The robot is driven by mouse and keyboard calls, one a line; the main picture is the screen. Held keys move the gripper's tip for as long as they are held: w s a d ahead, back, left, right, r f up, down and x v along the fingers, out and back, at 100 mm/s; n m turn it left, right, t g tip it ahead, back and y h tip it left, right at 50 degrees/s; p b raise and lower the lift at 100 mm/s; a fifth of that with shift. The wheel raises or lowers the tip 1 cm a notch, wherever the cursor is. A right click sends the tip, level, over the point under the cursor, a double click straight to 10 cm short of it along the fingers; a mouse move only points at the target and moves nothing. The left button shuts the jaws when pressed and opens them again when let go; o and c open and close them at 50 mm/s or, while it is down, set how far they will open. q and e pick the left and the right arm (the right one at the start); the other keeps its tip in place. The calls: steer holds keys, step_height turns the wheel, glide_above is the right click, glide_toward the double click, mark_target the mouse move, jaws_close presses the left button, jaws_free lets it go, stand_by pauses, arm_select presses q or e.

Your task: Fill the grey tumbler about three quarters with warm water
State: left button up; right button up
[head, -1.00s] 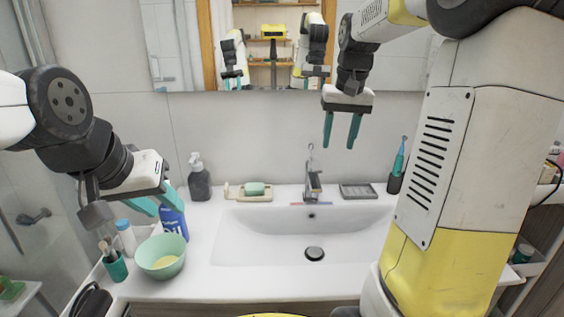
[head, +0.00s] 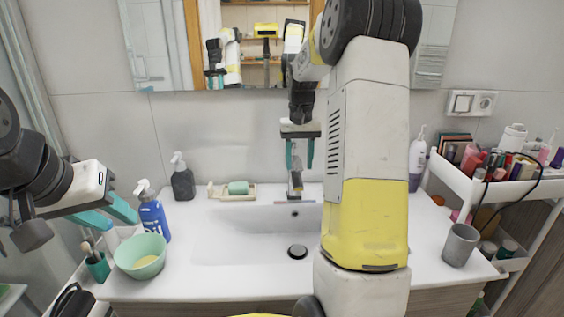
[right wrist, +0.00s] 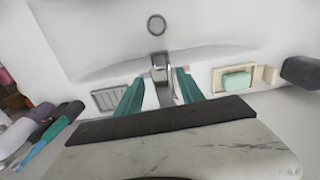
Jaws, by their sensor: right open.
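The grey tumbler (head: 461,244) stands on the right end of the counter in the head view. I cannot tell what is inside it. The chrome faucet (head: 294,182) stands behind the basin (head: 235,238), and no water shows. My right gripper (head: 300,164) is open and empty over the faucet. In the right wrist view the faucet (right wrist: 161,72) shows between the fingertips of my right gripper (right wrist: 157,90); I cannot tell whether they touch. My left gripper (head: 118,220) is open and empty at the left, near the blue pump bottle (head: 153,217) and away from the tumbler.
A green bowl (head: 140,257) and a teal cup with brushes (head: 97,266) stand at the counter's left. A soap dish (head: 232,193) and a dark dispenser (head: 183,180) are behind the basin. A crowded white cart (head: 463,187) stands at the right. My right arm hides part of the basin.

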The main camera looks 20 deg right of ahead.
steer(key=shift+f, duration=0.3)
steer(key=shift+c, duration=0.3)
jaws_close()
steer(key=shift+r, duration=0.1)
stand_by(0.9)
